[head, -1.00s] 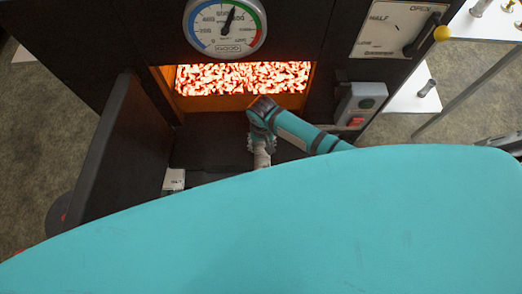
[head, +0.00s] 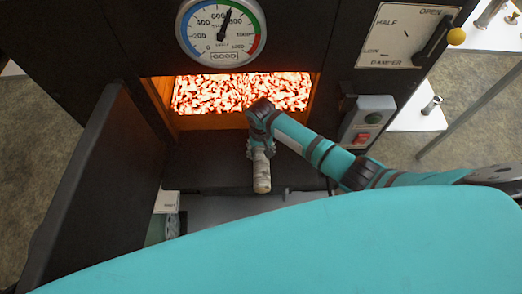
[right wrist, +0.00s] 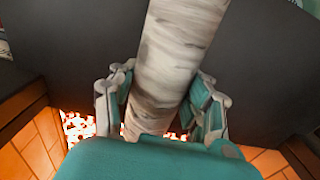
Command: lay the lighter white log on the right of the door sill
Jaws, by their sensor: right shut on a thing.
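My right gripper (head: 261,148) is shut on a white-barked log (head: 262,175), in front of the glowing firebox. In the right wrist view the log (right wrist: 178,55) runs lengthwise between the finger pads (right wrist: 162,108), with pale bark and grey marks. In the head view the log lies over the dark door sill (head: 205,165), its near end reaching about the sill's front edge. I cannot tell whether it touches the sill. My left gripper does not show clearly in the head view, and my teal body hides the lower part.
The fire door (head: 100,185) stands open at the left. Glowing coals (head: 215,93) fill the firebox opening behind the sill. A gauge (head: 221,32) is above, and a damper lever (head: 437,38) is upper right.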

